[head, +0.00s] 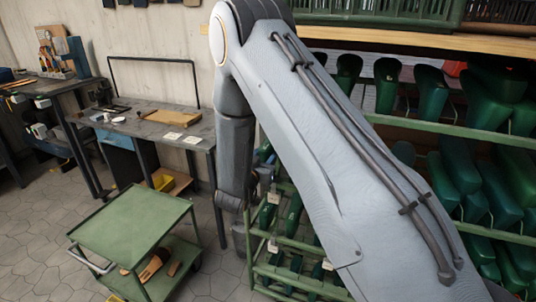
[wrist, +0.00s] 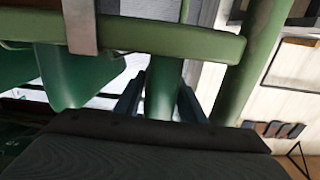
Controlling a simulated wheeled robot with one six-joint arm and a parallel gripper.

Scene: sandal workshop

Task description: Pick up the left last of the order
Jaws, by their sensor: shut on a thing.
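My gripper (wrist: 160,97) shows in the wrist view as two dark fingers, one on each side of a smooth green last (wrist: 163,88), and it is shut on it. Part of this last is hidden by a green rack rail and by my dark wrist housing. I cannot tell from its visible part whether it is a left or a right one. In the head view my gripper is at the upper left corner of the low green rack (head: 250,262), mostly hidden by my arm. Another green last (wrist: 70,75) is beside the fingers in the wrist view.
Several green lasts (head: 387,84) fill the shelves at the right. A green trolley (head: 135,222) stands at the lower left, its top bare, with brown pieces on its lower shelf. A workbench (head: 165,128) stands behind it. A rack rail (wrist: 150,38) runs close to my fingers.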

